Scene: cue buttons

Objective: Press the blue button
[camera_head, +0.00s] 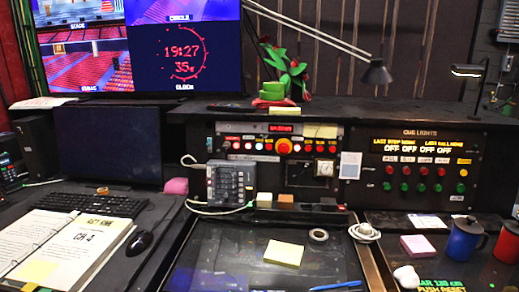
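No blue button can be made out in the head view. The central control panel (265,178) has a row of small red and white buttons (248,146) and a large red round button (284,146). The cue lights panel (420,150) at the right has a row of red buttons (405,170) above a row of green buttons (421,188). The parts are small, so some colours are hard to tell. Neither of my grippers is in view.
A grey device (231,184) with a cable stands before the central panel. Yellow sticky notes (284,253), a tape roll (318,235) and a blue pen (337,286) lie on the desk. A blue mug (463,241) stands at right. A binder (68,248) and keyboard (92,204) are at left.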

